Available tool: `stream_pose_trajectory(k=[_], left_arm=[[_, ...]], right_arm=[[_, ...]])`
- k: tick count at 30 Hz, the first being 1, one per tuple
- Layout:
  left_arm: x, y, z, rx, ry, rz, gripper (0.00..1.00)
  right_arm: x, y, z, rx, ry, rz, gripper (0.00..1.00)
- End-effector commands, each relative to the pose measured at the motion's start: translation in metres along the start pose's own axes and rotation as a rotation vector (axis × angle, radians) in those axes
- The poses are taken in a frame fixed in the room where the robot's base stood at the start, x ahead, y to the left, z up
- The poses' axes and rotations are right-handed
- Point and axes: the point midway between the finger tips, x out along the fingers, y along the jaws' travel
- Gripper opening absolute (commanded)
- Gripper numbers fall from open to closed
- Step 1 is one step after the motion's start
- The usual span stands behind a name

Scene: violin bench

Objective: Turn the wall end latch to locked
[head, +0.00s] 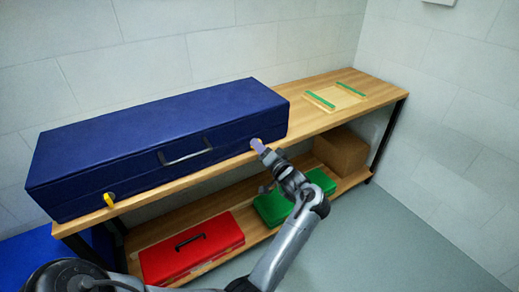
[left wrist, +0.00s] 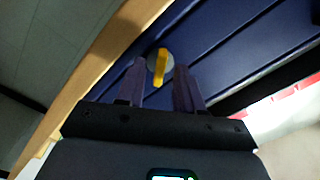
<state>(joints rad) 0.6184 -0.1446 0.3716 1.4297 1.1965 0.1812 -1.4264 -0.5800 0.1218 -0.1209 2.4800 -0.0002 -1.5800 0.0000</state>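A long dark blue case (head: 150,135) lies closed on the wooden bench. The latch at its right end, nearer the side wall, shows in the left wrist view as a yellow bar (left wrist: 160,66) on a round pale plate. In the head view my left gripper (head: 257,144) covers most of this latch. In the left wrist view its two fingers are apart, one on each side of the yellow bar; I cannot tell whether they touch it. A second yellow latch (head: 109,200) is at the case's left end. My right gripper is not in view.
A dark handle (head: 186,157) is on the case front between the latches. A wooden frame with green strips (head: 337,96) lies on the bench to the right. The lower shelf holds a red box (head: 190,249), a green box (head: 272,208) and a brown carton (head: 341,151).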

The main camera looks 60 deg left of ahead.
Motion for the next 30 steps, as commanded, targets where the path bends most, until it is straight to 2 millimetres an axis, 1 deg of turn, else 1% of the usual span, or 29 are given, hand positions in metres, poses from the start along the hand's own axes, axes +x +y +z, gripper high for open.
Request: stream_pose_trajectory(k=[5,6,8,12,13,23,30], left_arm=[[0.0,0.0,0.0,0.0,0.0,0.0,0.36],[0.0,0.0,0.0,0.0,0.0,0.0,0.33],[0.0,0.0,0.0,0.0,0.0,0.0,0.24],[0.0,0.0,0.0,0.0,0.0,0.0,0.02],[0.0,0.0,0.0,0.0,0.0,0.0,0.0],[0.0,-0.001,0.0,-0.013,-0.001,0.0,0.0],[0.0,-0.002,-0.001,-0.103,-0.001,0.0,0.0]], right_arm=[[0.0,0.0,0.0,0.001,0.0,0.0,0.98],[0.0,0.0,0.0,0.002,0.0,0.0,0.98],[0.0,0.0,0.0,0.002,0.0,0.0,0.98],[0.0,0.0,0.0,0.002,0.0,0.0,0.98],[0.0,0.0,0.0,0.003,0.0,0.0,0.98],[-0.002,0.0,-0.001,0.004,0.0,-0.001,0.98],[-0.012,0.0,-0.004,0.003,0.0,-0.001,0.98]])
